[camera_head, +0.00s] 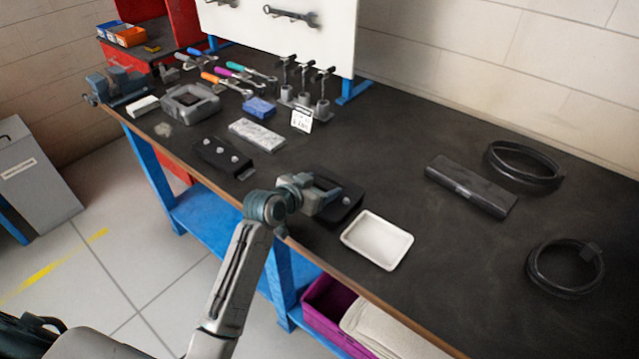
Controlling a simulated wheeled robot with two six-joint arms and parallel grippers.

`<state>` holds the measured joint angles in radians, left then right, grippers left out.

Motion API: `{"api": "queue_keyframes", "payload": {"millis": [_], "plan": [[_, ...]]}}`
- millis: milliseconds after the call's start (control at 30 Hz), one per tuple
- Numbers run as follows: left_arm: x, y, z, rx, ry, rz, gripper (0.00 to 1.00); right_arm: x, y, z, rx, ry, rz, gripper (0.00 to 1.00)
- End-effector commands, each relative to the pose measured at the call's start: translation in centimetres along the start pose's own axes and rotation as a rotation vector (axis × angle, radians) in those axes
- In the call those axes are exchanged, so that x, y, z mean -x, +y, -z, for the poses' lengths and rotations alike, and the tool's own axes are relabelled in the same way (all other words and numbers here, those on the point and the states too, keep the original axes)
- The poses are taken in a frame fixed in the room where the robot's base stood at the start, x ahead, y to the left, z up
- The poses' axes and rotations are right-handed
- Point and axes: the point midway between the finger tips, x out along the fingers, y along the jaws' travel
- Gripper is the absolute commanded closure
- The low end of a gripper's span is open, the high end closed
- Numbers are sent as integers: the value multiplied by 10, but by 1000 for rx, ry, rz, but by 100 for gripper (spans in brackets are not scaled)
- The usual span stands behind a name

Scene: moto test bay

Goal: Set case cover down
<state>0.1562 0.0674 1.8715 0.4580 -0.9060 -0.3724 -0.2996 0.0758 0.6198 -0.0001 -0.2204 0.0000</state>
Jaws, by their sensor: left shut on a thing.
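My left gripper (325,196) reaches in over the front edge of the workbench and is shut on a dark, flat piece, which looks like the case cover (347,204). The gripper hides much of it, and a pale round spot shows on its right part. I cannot tell whether it touches the bench top. A similar black piece with several pale round knobs (222,158) lies on the bench to the left. My right gripper is out of view.
A white tray (377,240) sits just right of the gripper. Farther right are a long black box (470,187) and two cable coils (524,166) (565,268). A grey frame (190,103), a blue block (259,107) and T-handled tools (306,82) stand back left. The centre bench is clear.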

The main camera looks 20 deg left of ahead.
Motion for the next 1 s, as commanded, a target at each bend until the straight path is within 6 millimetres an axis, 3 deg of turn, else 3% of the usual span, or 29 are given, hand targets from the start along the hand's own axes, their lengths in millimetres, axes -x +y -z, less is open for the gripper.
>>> {"api": "queue_keyframes", "payload": {"millis": [633, 667, 767, 1000], "plan": [[-5, 0, -12, 1, 0, 0, 69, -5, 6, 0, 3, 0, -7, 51], [-5, 0, -14, 2, -4, -1, 30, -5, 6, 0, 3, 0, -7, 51], [-5, 0, -15, 3, -6, -2, 10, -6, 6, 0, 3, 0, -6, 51], [-6, 1, -17, 6, -11, -3, 10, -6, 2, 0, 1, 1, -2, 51]]}}
